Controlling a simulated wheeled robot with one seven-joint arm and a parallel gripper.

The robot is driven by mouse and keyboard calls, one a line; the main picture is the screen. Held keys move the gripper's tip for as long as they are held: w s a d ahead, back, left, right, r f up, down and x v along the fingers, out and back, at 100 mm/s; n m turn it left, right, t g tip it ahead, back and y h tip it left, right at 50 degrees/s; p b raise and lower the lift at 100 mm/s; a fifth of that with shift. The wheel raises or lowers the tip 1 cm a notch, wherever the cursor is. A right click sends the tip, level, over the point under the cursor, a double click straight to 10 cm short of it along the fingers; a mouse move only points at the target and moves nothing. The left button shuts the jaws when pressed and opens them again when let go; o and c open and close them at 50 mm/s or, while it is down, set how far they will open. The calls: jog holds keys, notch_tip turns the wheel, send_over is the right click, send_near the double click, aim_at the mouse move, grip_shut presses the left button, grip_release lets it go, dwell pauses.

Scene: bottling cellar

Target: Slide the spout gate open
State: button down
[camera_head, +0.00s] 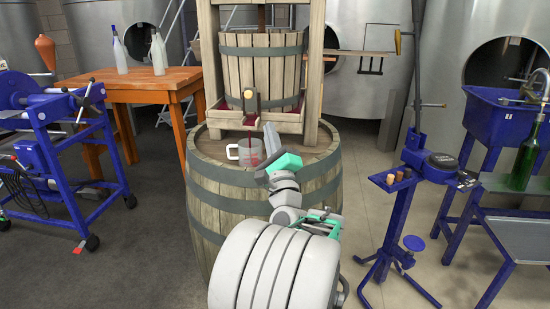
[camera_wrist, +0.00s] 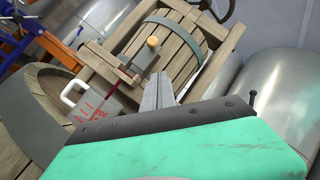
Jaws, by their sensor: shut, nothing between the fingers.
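The spout gate (camera_head: 251,105) is a small dark upright plate with a round yellowish knob (camera_head: 250,93) on the front of the wooden press. The wrist view shows the same gate (camera_wrist: 143,57) and knob (camera_wrist: 153,42). A thin red stream runs from below the gate toward a clear jug (camera_head: 250,153) with a white handle, which has red in it. The jug (camera_wrist: 88,104) is left of my fingers in the wrist view. My gripper (camera_head: 268,130) is shut and empty, in front of and below the gate, apart from the knob. Its fingertips (camera_wrist: 160,78) point toward the press.
The jug stands on a barrel (camera_head: 230,190) under the press basket (camera_head: 262,65). A wooden table (camera_head: 150,78) with bottles is at left. A blue corking stand (camera_head: 400,200) is at right. Steel tanks stand behind.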

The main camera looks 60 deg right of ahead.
jog(key=shift+b+v, duration=0.5)
jog(key=shift+v, duration=1.85)
jog(key=shift+a, duration=0.1)
